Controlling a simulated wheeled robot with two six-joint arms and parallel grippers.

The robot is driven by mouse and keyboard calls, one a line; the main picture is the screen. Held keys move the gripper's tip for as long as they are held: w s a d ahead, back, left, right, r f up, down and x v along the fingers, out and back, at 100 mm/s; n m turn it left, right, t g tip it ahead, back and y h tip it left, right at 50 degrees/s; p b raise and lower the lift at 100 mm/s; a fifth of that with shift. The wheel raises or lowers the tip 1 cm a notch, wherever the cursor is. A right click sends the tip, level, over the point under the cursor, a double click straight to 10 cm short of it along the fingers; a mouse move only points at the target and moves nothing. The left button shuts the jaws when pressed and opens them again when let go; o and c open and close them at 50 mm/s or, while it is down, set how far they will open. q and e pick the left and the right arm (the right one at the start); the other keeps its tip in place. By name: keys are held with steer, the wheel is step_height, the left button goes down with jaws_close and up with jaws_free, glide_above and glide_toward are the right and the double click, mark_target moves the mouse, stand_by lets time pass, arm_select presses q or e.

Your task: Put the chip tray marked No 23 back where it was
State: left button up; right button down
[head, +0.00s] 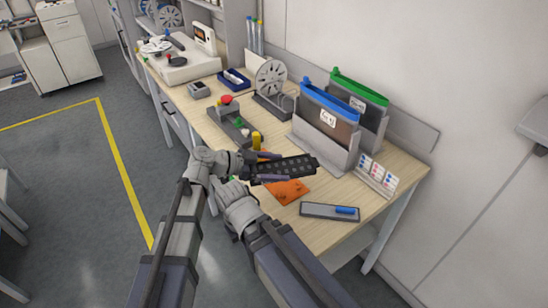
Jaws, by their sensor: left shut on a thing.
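My left gripper (268,167) is shut on a dark, long tray (290,167) with rows of small pockets. It holds the tray over the front part of the wooden table, near an orange mat (288,191). The tray's height above the table is hard to tell. No number can be read on the tray. My right arm reaches in from below beside the left arm. Its gripper does not show clearly and seems hidden behind the arms.
A grey rack (322,148) with blue-rimmed and green-rimmed holders stands at the right back. A card stand (377,178) is beside it. A shallow grey tray (318,211) with a blue item lies at the front. A reel (270,78), a red-button box (226,108) and a yellow cylinder (256,139) stand farther left.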

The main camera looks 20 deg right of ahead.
arm_select(q)
steer(key=w+f+n+t+b, duration=0.15)
steer(key=w+n+t, duration=0.3)
steer(key=w, duration=0.45)
steer(key=shift+n+g+y, duration=0.3)
steer(key=shift+n+g, duration=0.05)
steer(key=shift+n, duration=0.1)
steer(key=f+b, duration=0.6)
steer(key=f, duration=0.1)
steer(key=shift+s+a+b, duration=0.15)
steer(key=shift+a+b, duration=0.1)
steer(key=shift+b, duration=0.05)
steer(key=shift+f+b, duration=0.6)
steer(key=shift+f, duration=0.05)
steer(key=o, duration=1.4)
steer(key=shift+a+r, duration=0.1)
steer(key=p+v, duration=0.2)
steer(key=v, duration=0.4)
steer(key=shift+s+r+p, duration=0.1)
steer(key=shift+r+p, duration=0.05)
steer(key=shift+p, duration=0.15)
steer(key=shift+s+a+r, duration=0.2)
steer(key=shift+a, duration=0.5)
